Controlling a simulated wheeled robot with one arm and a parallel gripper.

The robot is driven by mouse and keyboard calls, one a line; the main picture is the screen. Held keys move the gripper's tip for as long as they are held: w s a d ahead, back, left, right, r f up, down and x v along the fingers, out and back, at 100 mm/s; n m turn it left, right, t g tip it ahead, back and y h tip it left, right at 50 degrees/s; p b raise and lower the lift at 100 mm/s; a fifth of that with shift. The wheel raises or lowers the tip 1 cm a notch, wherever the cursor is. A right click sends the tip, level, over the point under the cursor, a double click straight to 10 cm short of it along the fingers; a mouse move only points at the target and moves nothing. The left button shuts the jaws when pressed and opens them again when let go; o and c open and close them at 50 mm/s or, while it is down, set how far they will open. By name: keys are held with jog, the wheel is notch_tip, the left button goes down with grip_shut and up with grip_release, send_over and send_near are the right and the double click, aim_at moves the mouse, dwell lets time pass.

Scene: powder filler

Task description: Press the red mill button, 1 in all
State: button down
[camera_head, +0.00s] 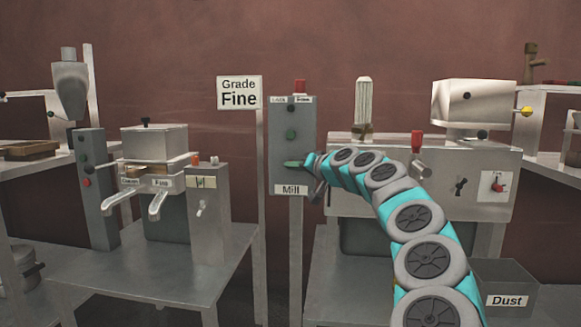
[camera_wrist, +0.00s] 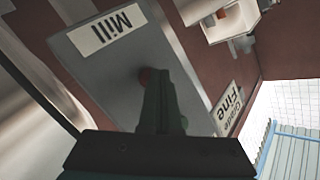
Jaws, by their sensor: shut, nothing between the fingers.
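The grey mill panel (camera_head: 307,130), labelled "Mill", stands upright in the middle of the head view. It also shows upside down in the wrist view (camera_wrist: 118,68). The red mill button (camera_wrist: 146,74) sits on the panel's face, partly covered by my fingertips in the wrist view. In the head view my gripper hides it. My gripper (camera_head: 289,164) is shut and empty, pointing at the lower part of the panel. Its fingertips (camera_wrist: 156,82) overlap the button's edge in the wrist view; I cannot tell whether they touch it.
The mill machine (camera_head: 350,195) is behind my arm. A filler bench (camera_head: 150,270) is at left, a "Dust" bin (camera_head: 507,280) at lower right.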

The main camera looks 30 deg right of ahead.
dwell(0.6)
jog(key=shift+s+a+b, duration=0.4)
jog(key=shift+s+b, duration=0.15)
jog(key=shift+s, duration=0.1)
jog(key=shift+s, duration=0.1)
jog(key=shift+s+a+b, duration=0.6)
jog(key=shift+s+a, duration=0.1)
jog(key=shift+s, duration=0.3)
jog(key=shift+s+a+b, duration=0.55)
jog(key=shift+s+a, duration=0.15)
jog(key=shift+s, duration=0.3)
